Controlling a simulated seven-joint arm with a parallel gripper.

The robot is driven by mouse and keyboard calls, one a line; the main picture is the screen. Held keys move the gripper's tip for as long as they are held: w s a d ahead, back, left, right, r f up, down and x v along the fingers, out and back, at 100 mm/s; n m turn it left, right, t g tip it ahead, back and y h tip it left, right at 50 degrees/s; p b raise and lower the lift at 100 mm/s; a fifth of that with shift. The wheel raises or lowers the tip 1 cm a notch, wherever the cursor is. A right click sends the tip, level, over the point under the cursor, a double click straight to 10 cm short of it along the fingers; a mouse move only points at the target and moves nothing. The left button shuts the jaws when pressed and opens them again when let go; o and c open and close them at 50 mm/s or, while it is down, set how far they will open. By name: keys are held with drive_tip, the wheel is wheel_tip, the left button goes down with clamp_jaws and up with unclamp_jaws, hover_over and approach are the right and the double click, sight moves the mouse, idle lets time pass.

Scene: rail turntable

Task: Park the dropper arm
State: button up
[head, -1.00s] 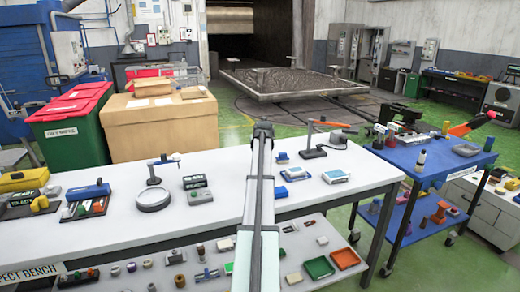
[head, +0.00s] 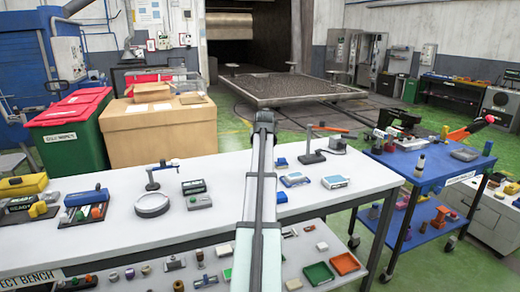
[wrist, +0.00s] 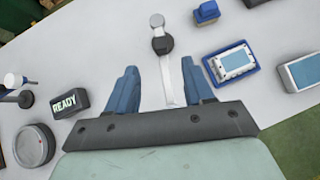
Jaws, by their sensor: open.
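My gripper (wrist: 158,66) is open in the wrist view, with one blue finger on each side of a slim pale grey bar (wrist: 168,78). The bar has a dark round joint and a rounded far end. Both fingers look clear of it; I cannot tell their height over it. My own arm hides this spot in the head view. A dark stand with a white-capped arm (wrist: 14,81) is left of the gripper, beside a round dish (wrist: 33,146); in the head view this stand (head: 152,178) is behind the dish (head: 153,205). I cannot tell for sure which is the dropper arm.
A READY box (wrist: 70,103) lies left of the gripper. A blue block (wrist: 207,12), a blue-framed device (wrist: 233,61) and a second device (wrist: 300,72) lie right. An orange-tipped stand (head: 312,155) is farther right on the white bench (head: 215,235). A blue cart (head: 425,175) stands beyond.

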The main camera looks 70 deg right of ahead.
drive_tip(key=shift+v, duration=1.15)
